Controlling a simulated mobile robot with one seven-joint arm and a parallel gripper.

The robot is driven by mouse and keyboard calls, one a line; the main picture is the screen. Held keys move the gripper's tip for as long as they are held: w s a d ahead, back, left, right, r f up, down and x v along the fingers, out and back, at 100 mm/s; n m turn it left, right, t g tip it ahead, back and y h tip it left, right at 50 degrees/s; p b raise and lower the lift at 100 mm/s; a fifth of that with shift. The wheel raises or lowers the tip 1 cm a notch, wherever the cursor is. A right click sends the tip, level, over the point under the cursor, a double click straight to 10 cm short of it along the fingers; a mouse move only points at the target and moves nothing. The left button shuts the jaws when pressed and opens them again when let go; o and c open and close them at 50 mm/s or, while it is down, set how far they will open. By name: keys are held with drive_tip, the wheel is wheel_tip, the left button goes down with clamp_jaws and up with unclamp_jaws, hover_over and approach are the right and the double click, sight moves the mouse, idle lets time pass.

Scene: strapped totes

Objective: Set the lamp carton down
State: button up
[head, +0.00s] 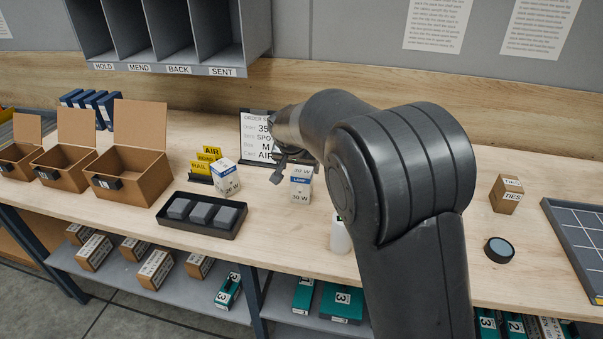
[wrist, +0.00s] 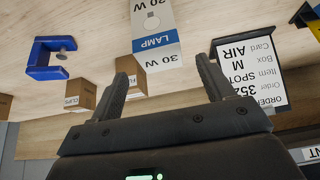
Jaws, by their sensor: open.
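A white lamp carton with a blue LAMP band and "30 W" (head: 300,186) stands upright on the bench in the head view. In the wrist view the same carton (wrist: 153,22) shows at top middle. My gripper (wrist: 165,78) is open, its two fingers spread apart with nothing held between them. The carton's near end lies in the gap just ahead of the fingertips; I cannot tell if either finger touches it. In the head view my gripper (head: 284,166) is beside the carton's upper left, partly hidden by my arm. A second lamp carton, "20 W" (head: 225,177), stands to the left.
The order card (head: 255,132) stands behind, with yellow AIR and MAIL signs (head: 207,161) to its left. A black tray with grey blocks (head: 173,228) lies in front left. A white cylinder (head: 340,236) is close by the arm. Small brown boxes (wrist: 82,97) show in the wrist view.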

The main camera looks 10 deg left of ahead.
drive_tip(key=shift+v, duration=1.95)
drive_tip(key=s+d+r, duration=0.4)
drive_tip(key=s+d, duration=0.2)
drive_tip(key=d, duration=0.5)
drive_tip(key=s+d+r, duration=0.5)
drive_tip(key=s+d, duration=0.2)
drive_tip(key=d, duration=0.4)
drive_tip(key=s+d+f, duration=0.1)
drive_tip(key=s+d, duration=0.4)
drive_tip(key=s, duration=0.5)
drive_tip(key=s+d+f, duration=0.2)
drive_tip(key=s+d, duration=0.3)
drive_tip(key=s, duration=0.5)
drive_tip(key=shift+f, duration=0.15)
idle(1.7)
